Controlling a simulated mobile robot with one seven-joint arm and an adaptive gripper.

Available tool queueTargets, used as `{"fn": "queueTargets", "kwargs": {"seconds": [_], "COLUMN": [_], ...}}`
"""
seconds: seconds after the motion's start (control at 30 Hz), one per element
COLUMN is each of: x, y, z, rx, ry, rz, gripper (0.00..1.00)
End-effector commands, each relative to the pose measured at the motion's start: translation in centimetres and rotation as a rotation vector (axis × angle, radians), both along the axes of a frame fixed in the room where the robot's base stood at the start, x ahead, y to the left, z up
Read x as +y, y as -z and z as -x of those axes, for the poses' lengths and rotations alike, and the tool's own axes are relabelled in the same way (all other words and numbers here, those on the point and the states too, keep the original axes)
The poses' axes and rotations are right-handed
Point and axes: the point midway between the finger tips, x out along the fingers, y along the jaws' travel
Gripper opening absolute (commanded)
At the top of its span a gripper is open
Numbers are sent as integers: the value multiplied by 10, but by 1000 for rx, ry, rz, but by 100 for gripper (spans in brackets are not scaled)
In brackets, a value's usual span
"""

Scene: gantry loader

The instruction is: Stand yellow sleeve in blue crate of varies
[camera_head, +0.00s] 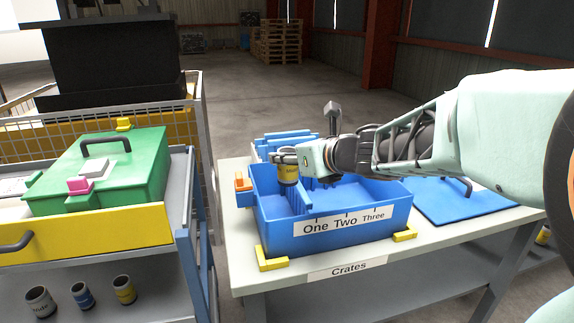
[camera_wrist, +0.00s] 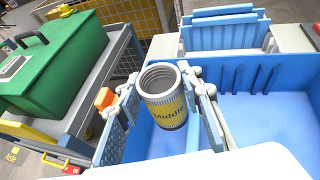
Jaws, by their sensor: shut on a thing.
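The yellow sleeve (camera_wrist: 164,108), grey-rimmed with a yellow band reading "Middle", is upright between the fingers of my gripper (camera_wrist: 160,100). It also shows in the head view (camera_head: 288,170). My gripper (camera_head: 286,158) is shut on it, over the left part of the blue crate (camera_head: 280,238). The crate is labelled "One Two Three" and has low dividers inside. The sleeve's lower end is above or inside the left compartment; I cannot tell whether it touches the floor.
Yellow corner brackets (camera_head: 273,262) sit at the crate's front corners on the table (camera_head: 238,215). A flat blue lid (camera_head: 460,203) lies right of it. A cart with a green box (camera_head: 105,165) stands left, several sleeves (camera_head: 82,295) on its lower shelf.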

Motion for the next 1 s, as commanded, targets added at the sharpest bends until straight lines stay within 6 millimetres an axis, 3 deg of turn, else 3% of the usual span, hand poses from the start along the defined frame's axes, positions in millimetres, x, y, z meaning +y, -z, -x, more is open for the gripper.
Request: {"fn": "queueTargets", "kwargs": {"seconds": [0.03, 0.1, 0.37, 0.53, 1.0], "x": [8, 15, 30, 30, 30], "y": [13, 20, 37, 62, 68], "z": [-1, -3, -6, -6, -7], "rx": [-1, -2, -3, -1, -4], "ry": [-4, -3, -4, -1, -1], "rz": [-2, -1, -1, -1, -1], "gripper": [0, 0, 0, 0, 0]}}
